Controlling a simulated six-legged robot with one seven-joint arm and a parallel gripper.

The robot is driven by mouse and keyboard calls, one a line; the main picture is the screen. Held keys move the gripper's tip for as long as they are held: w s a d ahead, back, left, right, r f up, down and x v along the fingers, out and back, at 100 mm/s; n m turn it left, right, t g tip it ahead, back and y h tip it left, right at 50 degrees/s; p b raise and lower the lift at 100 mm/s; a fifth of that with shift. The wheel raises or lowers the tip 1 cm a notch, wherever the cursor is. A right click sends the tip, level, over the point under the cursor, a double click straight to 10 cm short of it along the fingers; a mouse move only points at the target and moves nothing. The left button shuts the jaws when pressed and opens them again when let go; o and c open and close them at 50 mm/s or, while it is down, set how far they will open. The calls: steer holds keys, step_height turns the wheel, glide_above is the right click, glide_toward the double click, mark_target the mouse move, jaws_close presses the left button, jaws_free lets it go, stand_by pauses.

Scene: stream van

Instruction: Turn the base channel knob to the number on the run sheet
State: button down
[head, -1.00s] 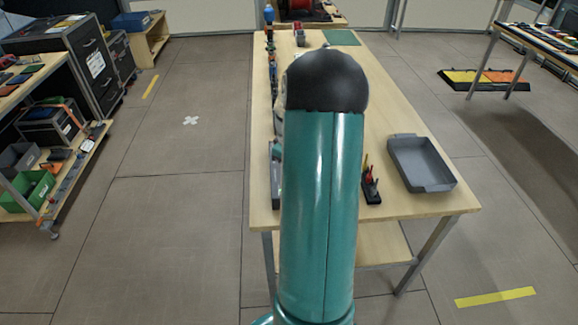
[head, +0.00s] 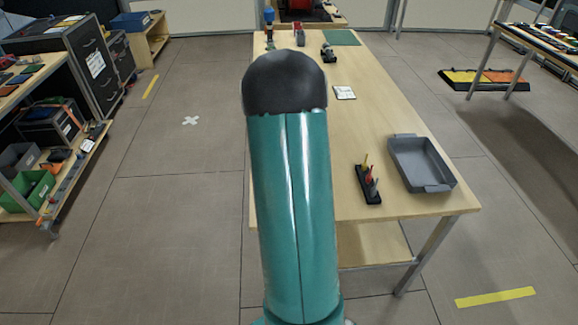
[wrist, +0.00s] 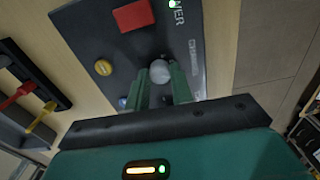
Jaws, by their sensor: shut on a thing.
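In the wrist view a dark panel (wrist: 125,45) lies on the wooden table, with a round grey knob (wrist: 160,71) near its middle. My gripper (wrist: 163,84) has its two green fingers on either side of this knob and is shut on it. Small lettering stands beside the knob, too small to read surely. A yellow knob (wrist: 103,67) and a blue one (wrist: 123,102), partly hidden, sit to the left. In the head view my arm hides the gripper and panel. A white card (head: 344,92), perhaps the run sheet, lies on the table, its writing unreadable.
A red block (wrist: 133,15) sits on the panel. A black rack with several coloured tools (head: 369,186) and a grey tray (head: 424,163) stand at the table's near right. A dark object (head: 328,53) stands towards the far end. The table's right middle is clear.

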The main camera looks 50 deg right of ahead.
steer(key=m, duration=0.4)
steer(key=shift+m, duration=2.2)
steer(key=c, duration=1.2)
jaws_free()
steer(key=shift+r, duration=0.1)
step_height(320, 180, up, 14)
